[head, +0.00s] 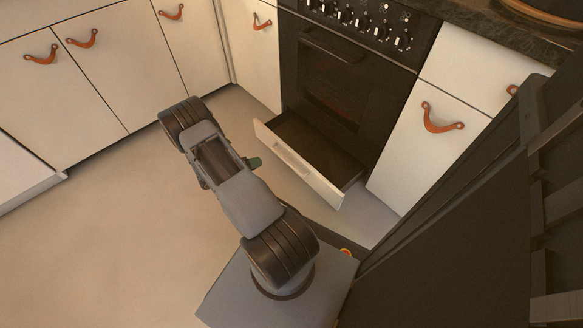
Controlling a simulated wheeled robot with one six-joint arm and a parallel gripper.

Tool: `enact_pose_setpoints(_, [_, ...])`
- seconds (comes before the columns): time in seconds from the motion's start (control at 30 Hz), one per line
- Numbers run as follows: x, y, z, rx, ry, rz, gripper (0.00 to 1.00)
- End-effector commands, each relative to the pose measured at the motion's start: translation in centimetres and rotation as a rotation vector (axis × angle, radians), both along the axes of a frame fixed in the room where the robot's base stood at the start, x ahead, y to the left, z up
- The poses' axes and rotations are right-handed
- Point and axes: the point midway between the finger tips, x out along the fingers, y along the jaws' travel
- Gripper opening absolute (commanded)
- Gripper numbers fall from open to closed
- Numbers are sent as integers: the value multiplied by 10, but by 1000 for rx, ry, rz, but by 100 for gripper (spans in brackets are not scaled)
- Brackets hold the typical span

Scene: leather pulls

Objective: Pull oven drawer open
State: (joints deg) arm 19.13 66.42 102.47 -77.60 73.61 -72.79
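The oven drawer (306,172) is the low drawer under the black oven (340,85). It stands pulled out, with its dark inside showing and its pale front clear of the oven. A slot-like light handle (291,160) is on that front. My arm is folded over the floor to the left of the drawer. A small dark green part (252,163) sticks out from under the arm towards the drawer and seems to belong to my gripper. A gap of floor shows between it and the drawer front. The fingers are hidden by my arm, so their opening does not show.
White cabinets with orange leather pulls (81,38) line the left and back. Another cabinet with a leather pull (442,118) stands right of the oven. A tall dark unit (470,215) rises close at the right. The floor (110,235) at left is free.

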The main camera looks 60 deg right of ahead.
Motion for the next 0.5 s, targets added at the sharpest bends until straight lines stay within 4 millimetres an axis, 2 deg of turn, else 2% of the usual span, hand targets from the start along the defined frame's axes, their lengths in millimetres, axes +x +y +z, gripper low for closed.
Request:
enact_pose_setpoints(0.03, [-8, -5, -24, 15, 94, 48, 37])
enact_pose_setpoints(0.2, [-25, -17, -76, 54, 333, 194, 37])
enact_pose_setpoints(0.33, [-34, -19, -99, 73, 437, 258, 37])
enact_pose_setpoints(0.5, [-41, -28, -114, 83, 491, 291, 37])
